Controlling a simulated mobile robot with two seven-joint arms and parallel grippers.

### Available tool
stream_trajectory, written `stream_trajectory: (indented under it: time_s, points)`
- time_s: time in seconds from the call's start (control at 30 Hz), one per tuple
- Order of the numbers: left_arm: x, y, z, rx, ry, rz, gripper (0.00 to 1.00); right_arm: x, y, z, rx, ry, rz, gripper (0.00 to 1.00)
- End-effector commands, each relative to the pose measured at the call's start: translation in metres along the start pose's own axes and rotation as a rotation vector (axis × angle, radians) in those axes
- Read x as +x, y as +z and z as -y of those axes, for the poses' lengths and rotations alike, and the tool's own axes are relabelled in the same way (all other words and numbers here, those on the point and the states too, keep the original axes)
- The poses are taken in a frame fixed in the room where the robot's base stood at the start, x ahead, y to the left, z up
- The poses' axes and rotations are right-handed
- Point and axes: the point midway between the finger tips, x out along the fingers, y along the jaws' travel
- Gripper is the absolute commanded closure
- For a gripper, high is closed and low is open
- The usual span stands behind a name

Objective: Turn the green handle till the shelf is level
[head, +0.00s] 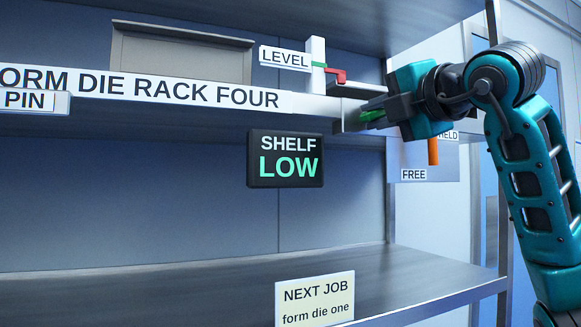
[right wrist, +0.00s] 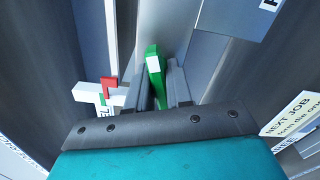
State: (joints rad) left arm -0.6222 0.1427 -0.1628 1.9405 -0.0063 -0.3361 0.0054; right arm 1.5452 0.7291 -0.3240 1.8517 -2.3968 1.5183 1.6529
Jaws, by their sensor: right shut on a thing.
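The green handle (head: 371,116) sits at the right end of the shelf edge labelled FORM DIE RACK FOUR (head: 200,93). My right gripper (head: 377,112) is shut on the green handle; in the right wrist view the handle (right wrist: 154,68) lies between the two fingers, its far end sticking out. The display (head: 285,159) reads SHELF LOW. Above the handle, a white post beside the LEVEL label (head: 284,59) carries a green mark (head: 319,65), and a red pointer (head: 337,76) stands slightly below that mark. My left gripper is not in view.
An orange lever (head: 433,151) hangs down on a plate with HELD and FREE labels, just below my right gripper. A PIN label (head: 35,101) is at the far left. A lower shelf (head: 220,285) carries a NEXT JOB card (head: 314,298) and looks otherwise bare.

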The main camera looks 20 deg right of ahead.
Motion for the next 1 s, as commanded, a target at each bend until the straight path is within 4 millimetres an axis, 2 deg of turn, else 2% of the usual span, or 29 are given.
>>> stream_trajectory:
  time_s: [0.53,0.8,1.0]
  points:
    - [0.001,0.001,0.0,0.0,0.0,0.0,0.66,0.0,0.0,0.0,0.011,0.001,0.001,1.0]
    - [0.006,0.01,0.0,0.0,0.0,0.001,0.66,0.0,-0.001,0.001,0.261,0.002,-0.001,1.0]
    - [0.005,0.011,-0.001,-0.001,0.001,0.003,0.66,0.0,0.0,-0.001,0.303,0.001,0.001,1.0]
